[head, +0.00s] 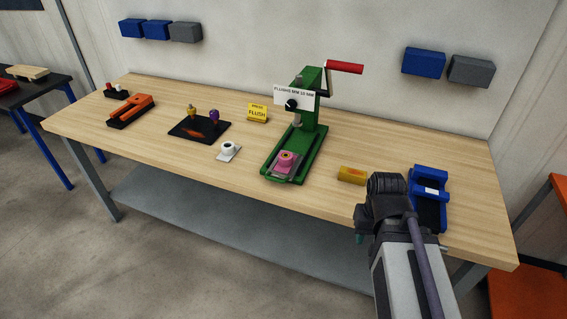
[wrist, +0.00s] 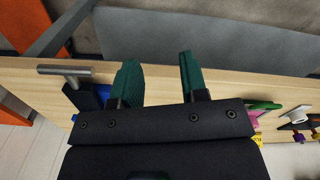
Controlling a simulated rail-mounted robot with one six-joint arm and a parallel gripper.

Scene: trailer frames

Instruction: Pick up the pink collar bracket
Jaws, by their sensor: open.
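The pink collar bracket (head: 287,158) sits on the bed of the green press (head: 309,125), near its front end, towards the middle of the bench. In the wrist view a bit of pink (wrist: 253,117) shows at the right, mostly hidden behind my gripper's housing. My gripper (wrist: 157,62) is open, with two dark green fingers apart and nothing between them. In the head view my arm's end is at the bench's front edge, right of the pink bracket and well apart from it; a fingertip shows small there.
A yellow block (head: 352,175) lies between the press and a blue fixture (head: 429,190). A white ring on a plate (head: 228,151), a yellow sign (head: 257,113) and a black pad (head: 199,129) stand left of the press. The press has a red-handled lever (head: 344,67).

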